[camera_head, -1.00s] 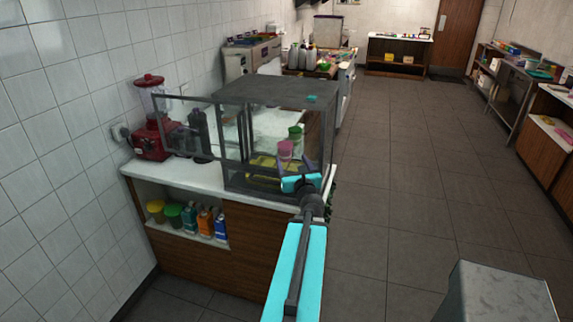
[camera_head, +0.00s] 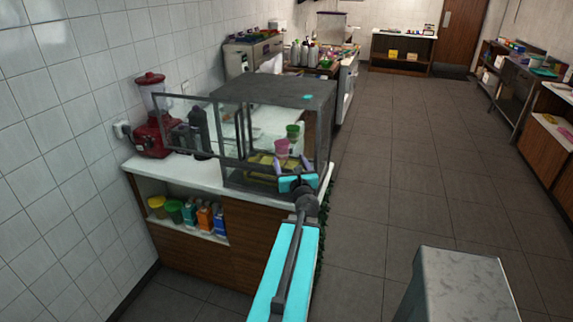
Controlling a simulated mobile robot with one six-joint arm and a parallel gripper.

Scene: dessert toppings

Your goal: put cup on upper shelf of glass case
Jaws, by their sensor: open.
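The glass case (camera_head: 262,92) stands on the white counter, with a dark frame and its glass door (camera_head: 186,124) swung out to the left. Inside it a pink cup (camera_head: 282,148) and a green cup (camera_head: 293,131) stand on the right side. A yellow item (camera_head: 260,163) lies behind and below them. My gripper (camera_head: 291,167) is open at the front right of the case, its fingers pointing in toward the pink cup. I cannot tell whether the fingers touch the cup. The task does not say which cup is meant.
A red blender (camera_head: 152,125) and a dark bottle (camera_head: 200,130) stand left of the case on the counter (camera_head: 180,172). Yellow and green tubs and several cartons (camera_head: 205,217) fill the shelf below. A grey marble-topped block (camera_head: 458,265) stands at right; the floor beyond is clear.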

